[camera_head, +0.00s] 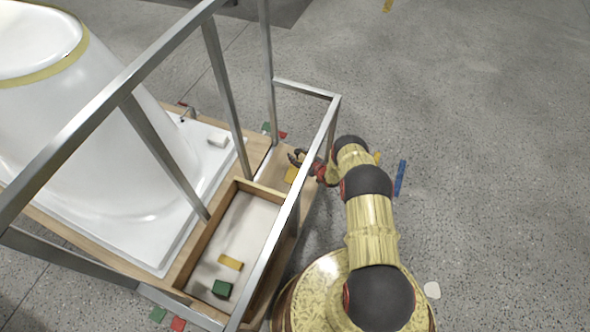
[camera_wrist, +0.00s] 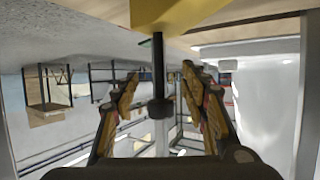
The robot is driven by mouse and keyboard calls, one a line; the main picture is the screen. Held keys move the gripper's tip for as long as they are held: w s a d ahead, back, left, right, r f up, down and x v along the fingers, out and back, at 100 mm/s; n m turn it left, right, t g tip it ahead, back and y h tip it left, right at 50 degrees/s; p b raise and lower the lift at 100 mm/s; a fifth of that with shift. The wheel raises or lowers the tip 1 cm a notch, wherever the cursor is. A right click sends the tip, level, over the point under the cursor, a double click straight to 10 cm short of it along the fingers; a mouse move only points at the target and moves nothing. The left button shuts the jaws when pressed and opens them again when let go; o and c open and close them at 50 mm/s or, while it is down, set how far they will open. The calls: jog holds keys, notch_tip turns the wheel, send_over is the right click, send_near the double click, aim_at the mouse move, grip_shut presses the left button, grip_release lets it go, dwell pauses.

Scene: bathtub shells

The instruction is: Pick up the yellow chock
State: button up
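A yellow chock (camera_head: 291,174) lies on the wooden ledge at the end of the tub's platform, partly hidden by my arm and the frame. A yellow block fills the top edge of the wrist view (camera_wrist: 180,12), close beyond my fingertips; it looks like the same chock. My gripper (camera_head: 301,160) is right beside the chock at the ledge. In the wrist view its two fingers (camera_wrist: 160,82) stand apart, with no chock between them. A second yellow block (camera_head: 230,262) lies in the wooden-sided tray.
Metal frame bars (camera_head: 318,135) rise close around my gripper. The white tub (camera_head: 105,150) stands left. The tray (camera_head: 197,237) also holds a green block (camera_head: 222,289). A blue piece (camera_head: 400,178) lies on the floor at right, where there is free room.

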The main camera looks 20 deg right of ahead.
jog(key=shift+c, duration=1.1)
jog(key=c, duration=0.7)
grip_shut()
